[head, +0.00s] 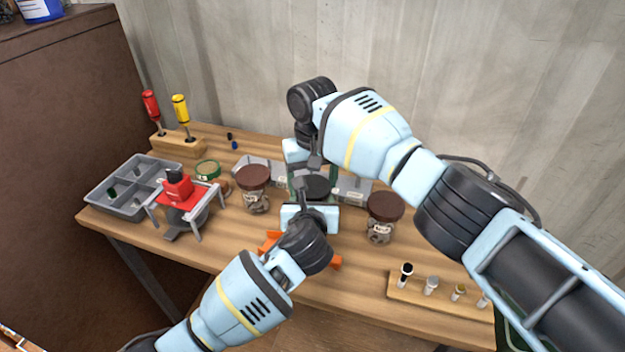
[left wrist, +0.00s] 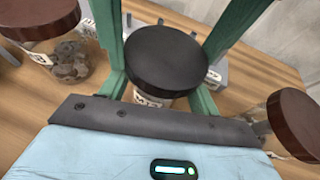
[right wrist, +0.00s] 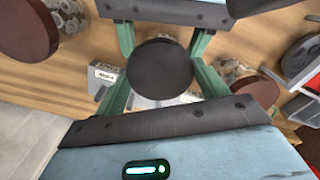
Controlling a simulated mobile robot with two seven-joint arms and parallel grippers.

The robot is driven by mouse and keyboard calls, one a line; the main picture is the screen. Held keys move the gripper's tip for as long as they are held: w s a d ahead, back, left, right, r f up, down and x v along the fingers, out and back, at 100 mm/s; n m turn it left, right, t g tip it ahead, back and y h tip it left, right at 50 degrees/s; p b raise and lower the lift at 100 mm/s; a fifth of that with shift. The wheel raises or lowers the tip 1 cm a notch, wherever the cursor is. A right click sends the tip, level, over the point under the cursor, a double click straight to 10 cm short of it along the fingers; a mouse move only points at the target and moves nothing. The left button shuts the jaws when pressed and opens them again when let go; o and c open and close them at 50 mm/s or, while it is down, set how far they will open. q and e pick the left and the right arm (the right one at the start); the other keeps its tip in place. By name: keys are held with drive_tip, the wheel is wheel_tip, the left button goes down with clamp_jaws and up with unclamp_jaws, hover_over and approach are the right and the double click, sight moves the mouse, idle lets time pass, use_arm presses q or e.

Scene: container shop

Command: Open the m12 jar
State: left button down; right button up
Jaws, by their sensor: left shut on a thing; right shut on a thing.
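A jar with a black lid (head: 318,187) stands mid-table between my two grippers. The lid fills the middle of the left wrist view (left wrist: 166,60) and the right wrist view (right wrist: 160,69). My left gripper (head: 314,201) is shut on this jar from the front. My right gripper (head: 313,177) is shut on it from the back. Green fingers flank the jar on both sides. Which gripper has the lid and which the body is hard to tell. The lid sits level on the jar.
Brown-lidded jars of metal parts stand left (head: 253,190) and right (head: 384,217). Grey bins (head: 350,190) are behind. A red-topped stand (head: 184,192), divided grey tray (head: 125,190) and screwdriver block (head: 180,145) are left. A wooden rack (head: 440,292) is front right. Orange pieces (head: 268,240) lie in front.

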drive_tip(key=o, duration=1.1)
drive_tip(key=shift+c, duration=0.2)
drive_tip(key=shift+r, duration=2.25)
wheel_tip(320, 180, up, 2)
drive_tip(key=m, duration=0.3)
drive_tip(key=shift+m, duration=0.4)
drive_tip(key=shift+c, duration=0.2)
drive_tip(key=m, duration=0.1)
drive_tip(key=r+m, duration=0.1)
drive_tip(key=m, duration=0.1)
drive_tip(key=shift+r, duration=0.25)
drive_tip(key=shift+f, duration=4)
drive_tip(key=shift+c, duration=0.3)
